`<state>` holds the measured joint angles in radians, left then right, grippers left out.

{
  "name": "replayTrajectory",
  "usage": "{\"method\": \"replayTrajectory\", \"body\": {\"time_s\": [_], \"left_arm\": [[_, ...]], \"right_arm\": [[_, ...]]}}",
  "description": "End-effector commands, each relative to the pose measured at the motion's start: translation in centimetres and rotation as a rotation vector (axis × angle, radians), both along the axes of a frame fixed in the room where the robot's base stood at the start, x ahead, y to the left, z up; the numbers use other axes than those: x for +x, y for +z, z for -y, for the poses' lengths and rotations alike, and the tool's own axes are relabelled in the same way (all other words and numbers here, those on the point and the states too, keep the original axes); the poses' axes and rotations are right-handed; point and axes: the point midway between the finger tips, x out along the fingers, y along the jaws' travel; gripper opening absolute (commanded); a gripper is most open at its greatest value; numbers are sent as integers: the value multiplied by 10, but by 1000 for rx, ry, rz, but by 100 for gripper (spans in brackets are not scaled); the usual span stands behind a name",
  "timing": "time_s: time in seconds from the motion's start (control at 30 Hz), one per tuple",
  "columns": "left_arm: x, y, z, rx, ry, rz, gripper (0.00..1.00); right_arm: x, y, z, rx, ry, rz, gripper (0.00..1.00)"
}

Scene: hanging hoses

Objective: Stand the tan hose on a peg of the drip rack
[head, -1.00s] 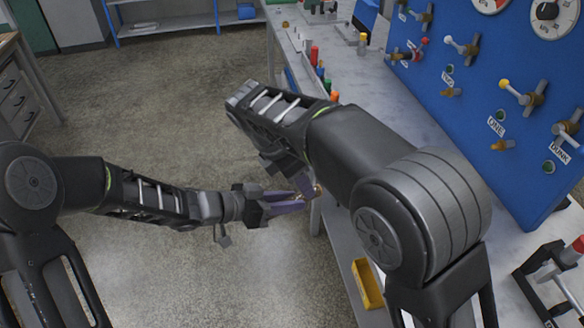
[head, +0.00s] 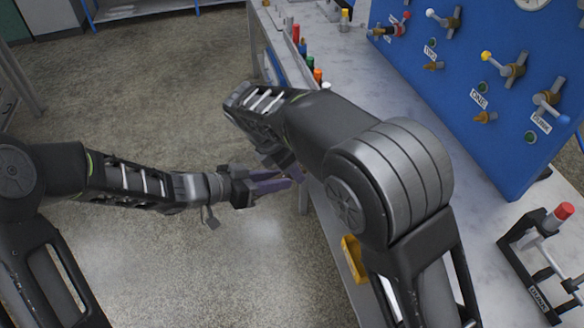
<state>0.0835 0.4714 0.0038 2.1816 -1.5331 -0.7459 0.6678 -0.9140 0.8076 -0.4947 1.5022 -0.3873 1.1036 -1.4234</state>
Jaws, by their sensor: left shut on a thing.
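My left gripper (head: 275,181) reaches in from the left at the middle of the view, its purple fingers shut. What lies between its fingers is hidden, and I cannot make out the tan hose now. My right arm folds over the bench edge, and its gripper (head: 287,163) points down close to the left one, mostly hidden by my own arm. I cannot tell whether its jaws are open. No drip rack can be told for certain.
A blue panel (head: 400,60) with levers, valves and labels stands on the bench (head: 475,215). Several colour-topped items (head: 310,63) line the bench's left edge. A black stand (head: 520,262) with a red-topped post (head: 560,213) is at right. A yellow block (head: 354,258) lies below. The floor at left is clear.

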Motion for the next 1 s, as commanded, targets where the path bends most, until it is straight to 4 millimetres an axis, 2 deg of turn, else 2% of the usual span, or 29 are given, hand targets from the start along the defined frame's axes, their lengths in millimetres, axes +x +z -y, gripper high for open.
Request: {"method": "replayTrajectory", "body": {"time_s": [0.03,0.33,0.53,0.57,0.83,1.0], "left_arm": [[0,0,0,0,0,0,0],[0,0,0,0,0,0,0],[0,0,0,0,1,0,0],[0,0,0,0,1,0,29],[0,0,0,0,0,0,51],[0,0,0,0,0,0,52]], "right_arm": [[0,0,0,0,0,0,26],[0,0,0,0,0,0,2],[0,0,0,0,0,0,0],[0,0,0,0,0,0,0],[0,0,0,0,0,0,0],[0,0,0,0,0,1,0]]}}
